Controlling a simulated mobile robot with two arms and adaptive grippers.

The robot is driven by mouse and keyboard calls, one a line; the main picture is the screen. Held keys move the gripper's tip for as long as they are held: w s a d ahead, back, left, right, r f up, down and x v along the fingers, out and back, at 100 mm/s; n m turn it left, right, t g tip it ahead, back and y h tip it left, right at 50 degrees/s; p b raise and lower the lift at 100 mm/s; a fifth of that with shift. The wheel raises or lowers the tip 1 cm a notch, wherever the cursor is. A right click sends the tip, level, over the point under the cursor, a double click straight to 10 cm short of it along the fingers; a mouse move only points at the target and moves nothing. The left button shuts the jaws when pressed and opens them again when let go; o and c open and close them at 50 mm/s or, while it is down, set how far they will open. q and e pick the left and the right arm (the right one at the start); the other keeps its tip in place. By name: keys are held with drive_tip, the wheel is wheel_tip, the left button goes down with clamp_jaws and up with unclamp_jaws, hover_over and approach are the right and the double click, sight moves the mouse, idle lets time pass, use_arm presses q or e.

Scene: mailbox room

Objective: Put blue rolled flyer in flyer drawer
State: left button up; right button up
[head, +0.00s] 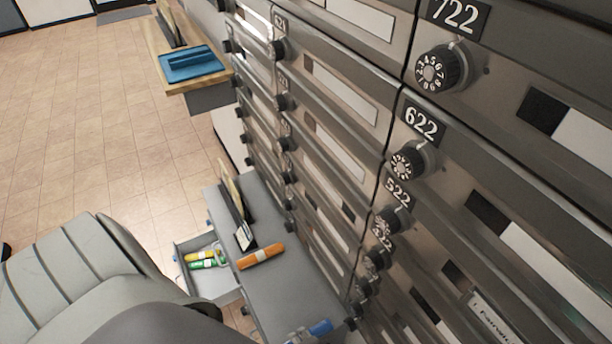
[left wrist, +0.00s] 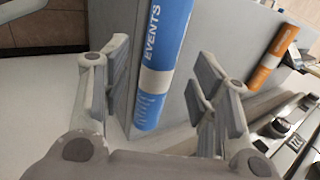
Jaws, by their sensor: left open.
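The blue rolled flyer (left wrist: 160,60), with a white band and the word EVENTS, lies between the two spread fingers of my left gripper (left wrist: 160,75) in the left wrist view. The gripper is open and not closed on it; whether a finger touches it I cannot tell. In the head view, a blue end of the flyer (head: 321,327) shows at the bottom edge, on the grey cabinet top (head: 283,290). The open drawer (head: 215,283) to the left holds a yellow roll (head: 200,256) and a green roll (head: 203,265). My right gripper is not in view.
An orange roll (head: 261,256) lies on the cabinet top, near an upright holder (head: 234,190). A wall of numbered mailboxes (head: 340,130) with dial knobs rises along the right. A wooden shelf (head: 208,83) carries a blue folder (head: 191,63). Tiled floor (head: 90,120) is clear.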

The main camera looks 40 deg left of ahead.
use_arm(q)
drive_tip(key=shift+x, duration=1.35)
drive_tip(key=shift+d, duration=0.1)
drive_tip(key=shift+c, duration=0.2)
drive_tip(key=c, duration=1)
drive_tip(key=shift+r, duration=0.1)
drive_tip(key=shift+c, duration=0.2)
